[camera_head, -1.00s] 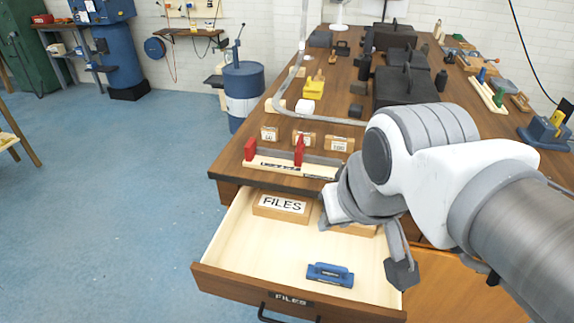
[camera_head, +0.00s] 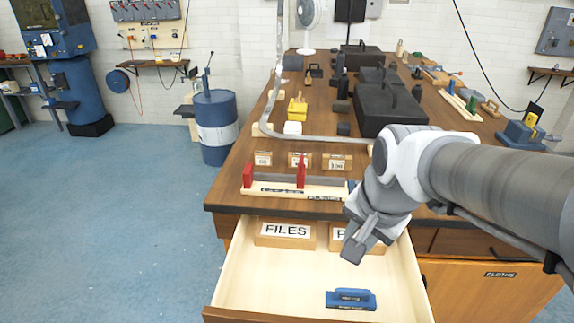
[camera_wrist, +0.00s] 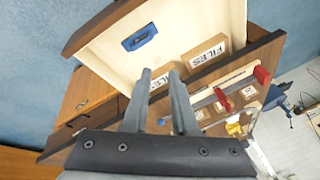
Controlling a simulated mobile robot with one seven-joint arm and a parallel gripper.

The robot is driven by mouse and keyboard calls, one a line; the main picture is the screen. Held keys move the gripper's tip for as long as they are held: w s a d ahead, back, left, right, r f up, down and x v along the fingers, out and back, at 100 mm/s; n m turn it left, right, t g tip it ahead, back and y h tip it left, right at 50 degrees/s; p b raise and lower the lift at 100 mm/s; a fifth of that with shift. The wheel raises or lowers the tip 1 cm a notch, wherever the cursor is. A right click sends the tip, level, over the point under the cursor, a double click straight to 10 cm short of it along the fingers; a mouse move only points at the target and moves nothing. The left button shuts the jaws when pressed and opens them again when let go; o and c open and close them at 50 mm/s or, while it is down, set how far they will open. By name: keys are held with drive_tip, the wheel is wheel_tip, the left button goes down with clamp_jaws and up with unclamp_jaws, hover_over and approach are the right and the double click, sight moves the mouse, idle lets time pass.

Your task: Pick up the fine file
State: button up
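A blue tool with a raised handle (camera_head: 351,299) lies in the open drawer (camera_head: 290,285), toward its front right. Its lettering is too small to read, so I cannot tell whether it is the fine file. It also shows in the wrist view (camera_wrist: 139,37), beyond my fingertips. My gripper (camera_head: 354,250) is above the rear right part of the drawer, apart from the tool. In the wrist view my gripper (camera_wrist: 160,73) has its two fingers apart with nothing between them.
Two wooden blocks, one labelled FILES (camera_head: 285,232), stand at the drawer's back. A rack with red uprights (camera_head: 301,172) sits at the bench edge above. Black cases (camera_head: 388,108) stand farther back. The drawer floor around the blue tool is clear.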

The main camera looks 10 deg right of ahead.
drive_tip(key=w+d+f+m+g+b, duration=0.25)
drive_tip(key=d+f+m, duration=0.35)
drive_tip(key=f+m, duration=0.4)
drive_tip(key=m+b, duration=0.1)
drive_tip(key=b, duration=0.4)
approach(356, 290)
drive_tip(key=shift+t, duration=0.35)
wheel_tip(356, 290, down, 6)
drive_tip(key=shift+w+d+r, duration=0.1)
drive_tip(key=shift+d+r, duration=0.05)
drive_tip(key=shift+d, duration=0.05)
drive_tip(key=shift+w+a+f+b, duration=0.1)
drive_tip(key=shift+w+f+b, duration=0.25)
drive_tip(key=shift+f, duration=0.55)
drive_tip(key=shift+w+f+b, duration=0.1)
drive_tip(key=shift+f+b, duration=0.4)
drive_tip(key=shift+f, duration=0.35)
drive_tip(key=shift+w+f+b, duration=0.25)
drive_tip(key=shift+f+b, duration=0.15)
drive_tip(key=shift+f, duration=0.5)
drive_tip(key=shift+r, duration=0.1)
clamp_jaws()
